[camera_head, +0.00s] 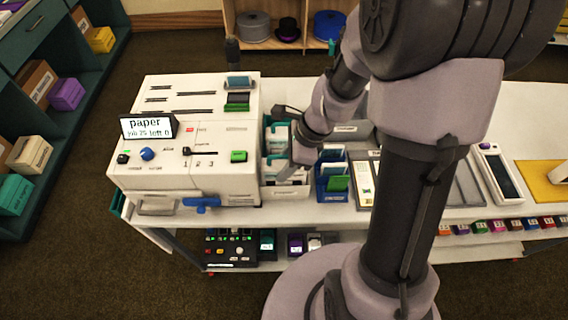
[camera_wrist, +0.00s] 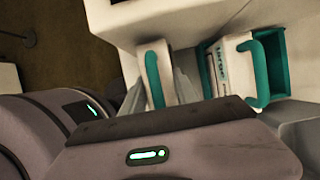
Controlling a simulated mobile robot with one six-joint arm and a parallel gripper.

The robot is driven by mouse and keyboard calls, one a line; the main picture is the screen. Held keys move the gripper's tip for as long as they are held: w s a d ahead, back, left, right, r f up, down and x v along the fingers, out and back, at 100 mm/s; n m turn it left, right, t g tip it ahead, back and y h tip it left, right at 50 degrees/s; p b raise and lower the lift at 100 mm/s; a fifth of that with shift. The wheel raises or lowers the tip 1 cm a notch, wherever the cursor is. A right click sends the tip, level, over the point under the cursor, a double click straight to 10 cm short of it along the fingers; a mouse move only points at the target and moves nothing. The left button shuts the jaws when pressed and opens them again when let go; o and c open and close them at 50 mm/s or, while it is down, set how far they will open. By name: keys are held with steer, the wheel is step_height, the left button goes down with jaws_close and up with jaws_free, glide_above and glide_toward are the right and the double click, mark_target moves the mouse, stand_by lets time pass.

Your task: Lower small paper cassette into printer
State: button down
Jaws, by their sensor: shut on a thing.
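The white printer (camera_head: 190,130) stands at the left of the counter, with a sign (camera_head: 148,127) reading "paper", "job 25" and "left 0". My gripper (camera_head: 288,172) is just right of it, low over a white rack (camera_head: 290,192). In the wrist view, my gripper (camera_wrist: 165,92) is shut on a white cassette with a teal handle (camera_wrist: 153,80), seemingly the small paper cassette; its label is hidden. A second white cassette with a teal handle (camera_wrist: 262,72), its label seeming to read "large", sits to the right in a teal-lined slot.
A blue holder (camera_head: 334,192) with cards stands right of the rack. A blue lever (camera_head: 201,204) sticks out of the printer's front. A device with a dark screen (camera_head: 500,172) lies farther right. Small coloured blocks (camera_head: 498,226) line the counter's front edge.

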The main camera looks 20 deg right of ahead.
steer(key=shift+f, duration=0.4)
steer(key=shift+b, duration=0.3)
steer(key=c, duration=0.8)
jaws_free()
steer(key=shift+c, duration=0.2)
steer(key=p+v, duration=0.7)
steer(key=v, duration=1)
steer(key=shift+r, duration=0.25)
